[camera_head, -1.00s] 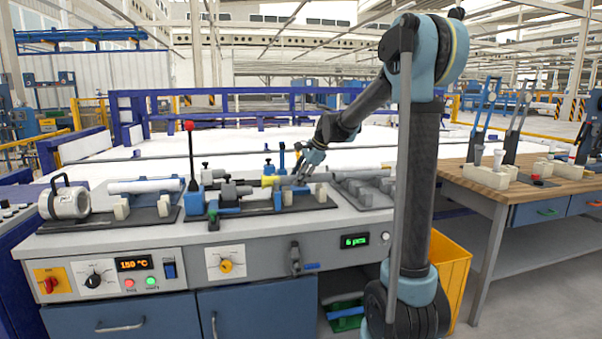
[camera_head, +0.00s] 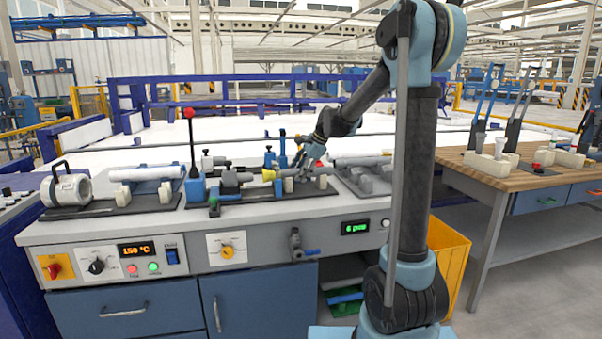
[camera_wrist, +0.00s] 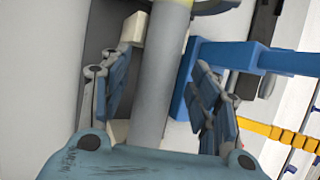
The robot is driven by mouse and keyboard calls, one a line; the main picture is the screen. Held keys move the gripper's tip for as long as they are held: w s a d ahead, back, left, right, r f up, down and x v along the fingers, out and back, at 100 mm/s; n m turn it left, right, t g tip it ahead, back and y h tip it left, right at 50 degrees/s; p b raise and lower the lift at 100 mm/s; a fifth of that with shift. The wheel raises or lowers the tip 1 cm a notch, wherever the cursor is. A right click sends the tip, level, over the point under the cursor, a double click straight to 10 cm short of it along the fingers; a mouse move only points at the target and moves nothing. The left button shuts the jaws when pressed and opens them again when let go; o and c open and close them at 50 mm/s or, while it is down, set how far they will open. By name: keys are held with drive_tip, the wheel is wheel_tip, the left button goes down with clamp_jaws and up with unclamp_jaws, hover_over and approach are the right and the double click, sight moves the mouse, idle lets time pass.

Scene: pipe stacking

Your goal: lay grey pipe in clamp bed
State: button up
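The grey pipe (camera_wrist: 160,75) runs lengthwise between the fingers of my gripper (camera_wrist: 163,95) in the wrist view. A gap shows between each finger and the pipe, so the fingers stand open around it. In the head view my gripper (camera_head: 303,170) is low over the right part of the clamp bed (camera_head: 235,197), a dark plate with pale support blocks (camera_head: 288,185). The pipe (camera_head: 288,172) shows there as a short grey piece, partly hidden by the fingers, at block height beside a yellow part (camera_head: 268,175). I cannot tell whether it is fully seated.
A black lever with a red knob (camera_head: 189,114) rises left of the bed. Blue posts (camera_wrist: 225,55) stand close to my right finger.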

drive_tip(key=v, duration=1.1)
drive_tip(key=s+d+f+n+h, duration=0.1)
drive_tip(key=s+d+f+n, duration=0.1)
drive_tip(key=s+d, duration=0.35)
drive_tip(key=s+d+f+n+h, duration=0.1)
drive_tip(key=s+d+f+n, duration=0.15)
drive_tip(key=s, duration=0.55)
drive_tip(key=s+d+f+n+h, duration=0.1)
drive_tip(key=s+d+f+n, duration=0.15)
drive_tip(key=s, duration=0.45)
drive_tip(key=s+d+f+n+h, duration=0.1)
drive_tip(key=s+d+f+n, duration=0.2)
drive_tip(key=s+f, duration=0.4)
drive_tip(key=s+d+f+n+h, duration=0.1)
drive_tip(key=s+d+f+n, duration=0.3)
drive_tip(key=s+f, duration=0.4)
drive_tip(key=s+d, duration=0.1)
drive_tip(key=s, duration=0.1)
drive_tip(key=shift+s+d+f+g+h, duration=0.3)
drive_tip(key=shift+s+d+f, duration=0.05)
drive_tip(key=shift+d, duration=0.05)
drive_tip(key=shift+w+f, duration=0.2)
drive_tip(key=shift+w, duration=0.25)
drive_tip(key=shift+c, duration=0.5)
